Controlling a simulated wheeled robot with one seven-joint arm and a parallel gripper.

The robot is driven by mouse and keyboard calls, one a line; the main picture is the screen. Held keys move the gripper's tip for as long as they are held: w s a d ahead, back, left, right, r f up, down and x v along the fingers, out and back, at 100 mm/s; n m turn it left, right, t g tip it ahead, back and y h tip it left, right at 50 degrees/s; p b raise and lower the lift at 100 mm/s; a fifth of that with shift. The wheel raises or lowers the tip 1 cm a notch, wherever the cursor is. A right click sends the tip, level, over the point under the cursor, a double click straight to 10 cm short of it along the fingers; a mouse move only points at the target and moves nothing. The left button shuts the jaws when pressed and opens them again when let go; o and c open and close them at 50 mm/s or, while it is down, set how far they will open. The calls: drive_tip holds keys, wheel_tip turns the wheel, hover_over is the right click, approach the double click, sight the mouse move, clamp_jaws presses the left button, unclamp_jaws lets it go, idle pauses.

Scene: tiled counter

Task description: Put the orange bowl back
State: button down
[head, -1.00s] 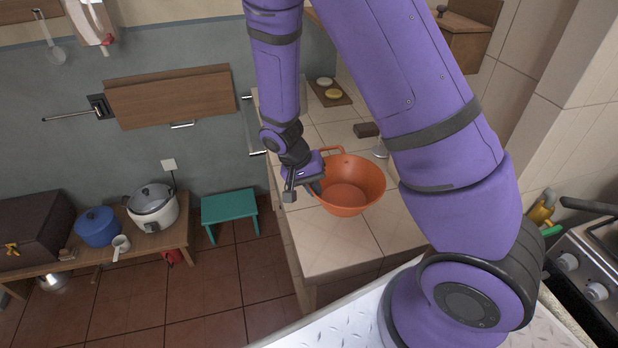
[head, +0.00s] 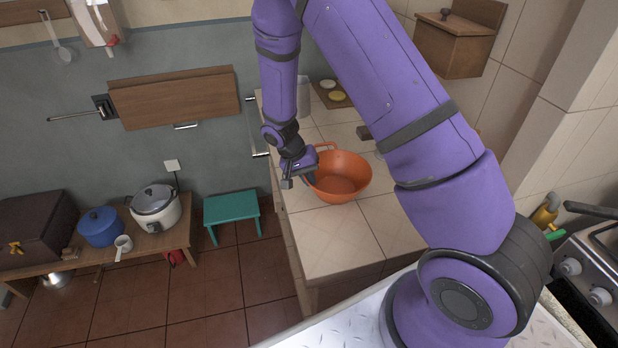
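The orange bowl (head: 345,181) is upright over the tiled counter (head: 333,244), near its left edge, with a loop handle on its far rim. I cannot tell whether its base touches the tiles. My gripper (head: 306,177) is at the bowl's left rim, with one dark finger showing just inside the wall. It appears shut on that rim, though the outer finger is mostly hidden.
A board with two small round items (head: 332,94) lies at the counter's far end. A wooden box (head: 456,46) hangs on the right wall. The stove (head: 590,262) is at right. A teal stool (head: 231,208) and low bench with pots (head: 127,241) stand left. The near counter is clear.

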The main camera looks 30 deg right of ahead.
drive_tip(key=shift+f, duration=0.1)
drive_tip(key=c, duration=1.4)
unclamp_jaws()
drive_tip(key=shift+o, duration=0.2)
drive_tip(key=v, duration=1.2)
drive_tip(key=s+d+r+n+t+y, duration=0.1)
drive_tip(key=s+r, duration=0.1)
drive_tip(key=r, duration=0.5)
drive_tip(key=s+d+r+t+y, duration=0.1)
drive_tip(key=s+r, duration=0.2)
drive_tip(key=r, duration=0.3)
drive_tip(key=s+d+r+n+t+y, duration=0.1)
drive_tip(key=s+r+n+t, duration=0.1)
drive_tip(key=s+r, duration=0.6)
drive_tip(key=s+d+r+n+t+y, duration=0.1)
drive_tip(key=s+r, duration=0.7)
drive_tip(key=s, duration=0.8)
drive_tip(key=n+t, duration=0.1)
drive_tip(key=t, duration=0.1)
drive_tip(key=shift+s+d+r+n+t, duration=0.25)
drive_tip(key=shift+s+n+t, duration=0.05)
drive_tip(key=shift+s+n, duration=0.1)
drive_tip(key=shift+w, duration=0.1)
